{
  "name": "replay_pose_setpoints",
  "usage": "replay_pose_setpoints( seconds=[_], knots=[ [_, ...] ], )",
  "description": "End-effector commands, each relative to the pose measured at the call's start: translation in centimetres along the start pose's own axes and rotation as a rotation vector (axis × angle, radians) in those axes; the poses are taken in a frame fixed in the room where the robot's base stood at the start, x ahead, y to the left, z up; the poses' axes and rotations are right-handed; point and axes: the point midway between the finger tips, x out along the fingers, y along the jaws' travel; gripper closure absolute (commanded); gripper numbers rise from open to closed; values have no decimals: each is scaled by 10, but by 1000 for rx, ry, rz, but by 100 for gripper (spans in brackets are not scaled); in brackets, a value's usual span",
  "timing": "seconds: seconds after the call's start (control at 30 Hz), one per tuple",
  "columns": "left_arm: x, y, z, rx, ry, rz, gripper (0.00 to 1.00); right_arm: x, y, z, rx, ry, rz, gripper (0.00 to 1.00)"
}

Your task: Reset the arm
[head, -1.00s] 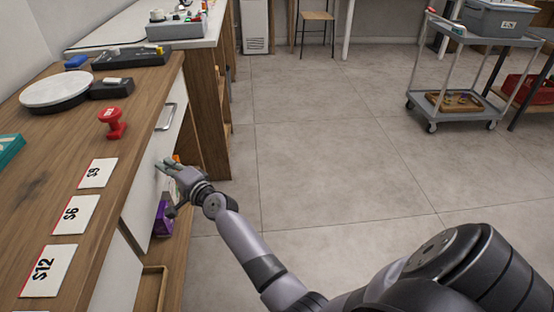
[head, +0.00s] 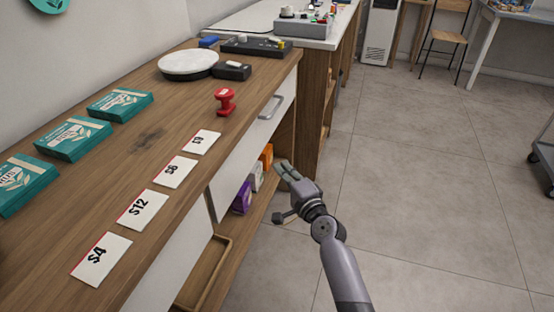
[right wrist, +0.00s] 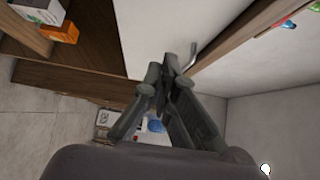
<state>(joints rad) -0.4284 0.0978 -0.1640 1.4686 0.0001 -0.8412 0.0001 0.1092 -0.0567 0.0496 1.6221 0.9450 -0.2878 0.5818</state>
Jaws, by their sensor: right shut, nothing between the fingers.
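My right gripper (head: 281,192) is in front of the wooden counter, beside its open shelf and below the countertop edge. It is shut and empty. In the right wrist view my gripper's fingers (right wrist: 165,80) are together with nothing between them. The arm reaches up from the bottom right in the head view. My left gripper is not in view.
The wooden counter (head: 178,120) carries price cards (head: 135,209), teal boxes (head: 74,138), a red stamp (head: 225,101) and a white round plate (head: 188,63). Its drawer has a metal handle (head: 271,107). Small boxes (head: 242,197) stand on the shelf below.

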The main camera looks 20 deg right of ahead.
Motion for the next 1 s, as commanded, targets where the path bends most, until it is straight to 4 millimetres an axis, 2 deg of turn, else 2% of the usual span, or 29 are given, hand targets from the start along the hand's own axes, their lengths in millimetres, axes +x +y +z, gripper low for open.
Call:
replay_pose_setpoints(
  seconds=[0.13,0.4,0.47,0.53,0.57,0.67,0.7,0.77,0.9,1.0],
  knots=[
    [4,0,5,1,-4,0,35,-21,0,0,1,-1,1,100],
    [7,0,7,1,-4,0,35,-31,1,1,-1,-2,2,100],
    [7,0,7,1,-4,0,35,-33,8,3,-19,-8,18,100],
    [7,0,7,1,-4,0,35,-38,27,8,-69,-26,63,100],
    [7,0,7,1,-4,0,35,-41,39,12,-101,-39,93,100],
    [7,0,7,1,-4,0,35,-62,95,27,-254,-107,226,100],
    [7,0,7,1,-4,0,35,-74,122,34,-327,-145,289,100],
    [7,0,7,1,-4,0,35,-97,162,42,-442,-211,385,100],
    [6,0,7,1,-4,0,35,-160,248,58,-690,-386,594,100],
    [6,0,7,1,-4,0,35,-215,301,64,-853,-528,730,100]
  ],
)
